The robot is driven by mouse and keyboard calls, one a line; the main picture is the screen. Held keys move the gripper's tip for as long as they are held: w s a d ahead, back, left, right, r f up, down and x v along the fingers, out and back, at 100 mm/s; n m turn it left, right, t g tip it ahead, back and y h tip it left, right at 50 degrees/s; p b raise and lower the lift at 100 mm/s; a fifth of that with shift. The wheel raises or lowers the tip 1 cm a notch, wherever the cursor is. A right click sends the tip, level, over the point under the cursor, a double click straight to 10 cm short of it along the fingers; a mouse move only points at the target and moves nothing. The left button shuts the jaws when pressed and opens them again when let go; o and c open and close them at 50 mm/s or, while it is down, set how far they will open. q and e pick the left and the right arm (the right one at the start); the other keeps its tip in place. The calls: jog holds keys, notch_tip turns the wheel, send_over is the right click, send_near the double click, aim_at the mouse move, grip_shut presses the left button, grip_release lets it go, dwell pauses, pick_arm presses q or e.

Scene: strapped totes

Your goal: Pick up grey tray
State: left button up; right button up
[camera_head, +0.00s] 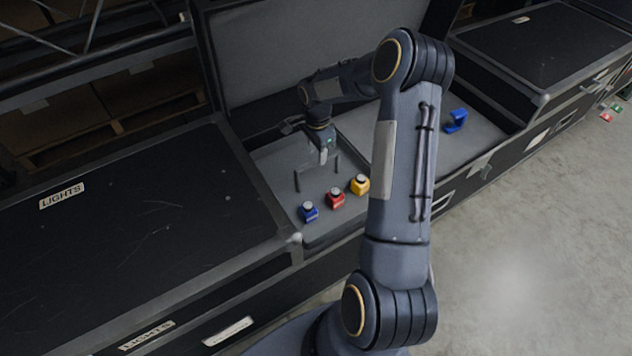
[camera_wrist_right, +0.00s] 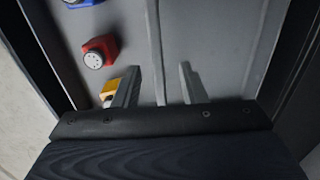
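The grey tray appears to be the grey floor panel (camera_head: 275,167) in the left part of the open black case. Small blue (camera_head: 309,211), red (camera_head: 335,197) and yellow (camera_head: 360,184) pieces with round tops stand along its near side. My right gripper (camera_head: 317,174) is above this grey area, beyond the pieces, with its fingers apart and nothing seen between them. In the right wrist view, the open fingers (camera_wrist_right: 158,86) point at the grey surface, and a thin ridge runs between them. The yellow piece (camera_wrist_right: 108,88) shows beside one finger. I cannot tell whether the fingers touch anything. My left gripper is not in view.
A blue bracket-like piece (camera_head: 456,120) lies in the right part of the case. Closed black cases stand left (camera_head: 130,220) and right (camera_head: 540,45). The raised lid (camera_head: 310,50) stands behind. My right arm hides the middle of the case. Concrete floor (camera_head: 530,220) is open at right.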

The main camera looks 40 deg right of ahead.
notch_tip(320, 180, down, 4)
jog(key=shift+s+f+b, duration=0.1)
jog(key=shift+f+b, duration=0.15)
jog(key=shift+b, duration=0.4)
jog(key=shift+d, duration=0.1)
grip_shut()
jog(key=shift+r, duration=0.15)
dwell(0.7)
